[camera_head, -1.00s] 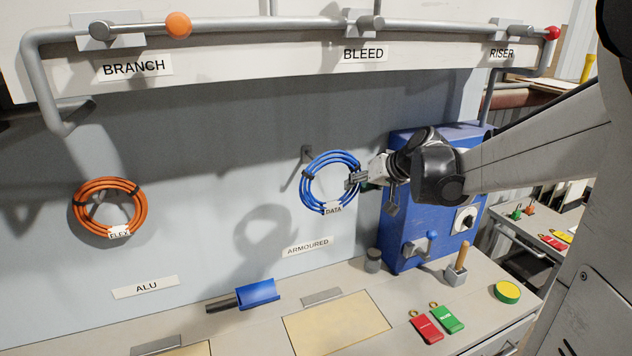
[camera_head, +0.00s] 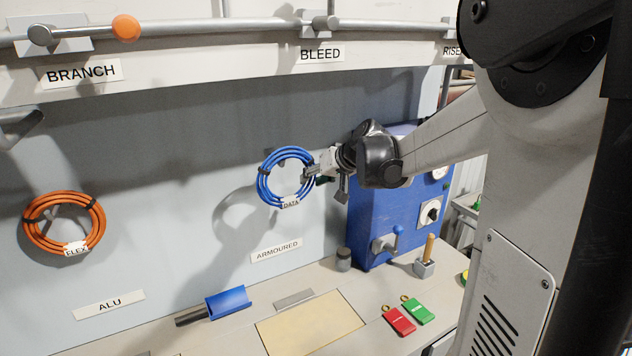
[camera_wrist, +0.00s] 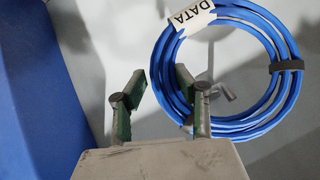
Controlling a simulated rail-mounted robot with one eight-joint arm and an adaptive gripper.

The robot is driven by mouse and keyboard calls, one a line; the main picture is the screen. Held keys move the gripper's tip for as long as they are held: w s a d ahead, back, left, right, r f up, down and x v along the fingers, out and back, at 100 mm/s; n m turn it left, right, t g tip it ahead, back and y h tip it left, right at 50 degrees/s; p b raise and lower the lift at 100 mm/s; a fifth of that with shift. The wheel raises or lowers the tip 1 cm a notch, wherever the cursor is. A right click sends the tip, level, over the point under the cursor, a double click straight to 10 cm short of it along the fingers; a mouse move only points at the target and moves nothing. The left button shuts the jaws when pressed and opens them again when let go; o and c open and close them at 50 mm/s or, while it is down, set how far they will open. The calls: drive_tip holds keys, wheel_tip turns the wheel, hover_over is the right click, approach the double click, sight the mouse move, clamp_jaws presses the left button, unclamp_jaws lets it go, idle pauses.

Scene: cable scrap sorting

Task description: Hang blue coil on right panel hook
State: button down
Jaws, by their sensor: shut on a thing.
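The blue coil (camera_head: 262,185) with a DATA tag hangs from my gripper (camera_head: 309,173), in front of the grey-blue panel (camera_head: 200,150). My gripper is shut on its right side. In the wrist view the coil (camera_wrist: 291,92) faces the camera as a ring, with my gripper's fingers (camera_wrist: 162,82) at its left edge. A metal hook (camera_wrist: 224,91) shows through the ring's opening there. I cannot tell whether the coil touches the hook.
An orange FLEX coil (camera_head: 101,222) hangs on the panel to the left. A blue control box (camera_head: 370,225) stands close right of my gripper. A pipe rail (camera_head: 210,27) runs above. A blue scoop (camera_head: 229,302) and red (camera_head: 399,320) and green tags (camera_head: 418,310) lie on the bench.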

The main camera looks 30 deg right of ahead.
drive_tip(key=shift+w+d+f+b, duration=0.1)
drive_tip(key=shift+w+f+b, duration=0.3)
drive_tip(key=shift+w, duration=1.1)
drive_tip(key=shift+w+d+f+b, duration=0.1)
drive_tip(key=shift+w+f+b, duration=0.3)
drive_tip(key=shift+w, duration=1.1)
drive_tip(key=shift+w+f+b, duration=0.25)
drive_tip(key=shift+w+f, duration=0.3)
drive_tip(key=shift+w, duration=0.95)
drive_tip(key=c, duration=1.2)
unclamp_jaws()
drive_tip(key=shift+c, duration=0.2)
